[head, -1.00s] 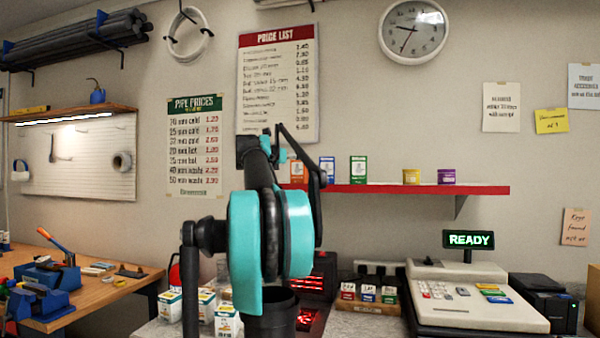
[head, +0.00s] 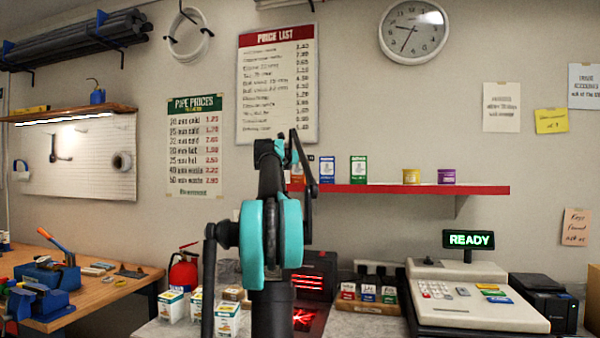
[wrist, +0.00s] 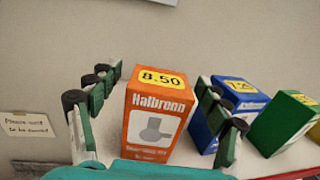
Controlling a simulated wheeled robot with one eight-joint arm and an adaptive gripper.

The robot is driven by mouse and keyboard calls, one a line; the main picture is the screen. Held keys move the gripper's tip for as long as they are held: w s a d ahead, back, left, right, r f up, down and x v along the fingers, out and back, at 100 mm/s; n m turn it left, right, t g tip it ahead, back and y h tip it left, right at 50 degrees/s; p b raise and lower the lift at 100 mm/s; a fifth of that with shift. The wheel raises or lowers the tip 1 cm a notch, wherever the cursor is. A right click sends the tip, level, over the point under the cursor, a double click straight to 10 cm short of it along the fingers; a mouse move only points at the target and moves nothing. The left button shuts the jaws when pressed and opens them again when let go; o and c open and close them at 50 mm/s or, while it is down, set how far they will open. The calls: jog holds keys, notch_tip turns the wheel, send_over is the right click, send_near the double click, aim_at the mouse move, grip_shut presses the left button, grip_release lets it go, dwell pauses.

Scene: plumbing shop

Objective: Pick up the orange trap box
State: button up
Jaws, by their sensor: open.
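The orange trap box (wrist: 158,115) stands upright on the red-edged shelf, with a yellow 8.50 label on top and a fitting printed on its front. My gripper (wrist: 157,85) is open, with one finger to the left of the box and one to the right. A gap shows on the left; the right fingers are close to the box, and I cannot tell if they touch. In the head view, my arm and gripper (head: 288,152) hide most of the orange box.
A blue box (head: 327,170) stands close to the right of the orange box, then a green box (head: 358,170). Yellow (head: 411,176) and purple (head: 446,176) tins are farther along the red shelf (head: 400,189). A small sign (wrist: 27,124) is on the wall at left.

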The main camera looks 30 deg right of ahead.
jog(key=shift+c, duration=0.4)
jog(key=c, duration=1.3)
jog(key=shift+r, duration=0.1)
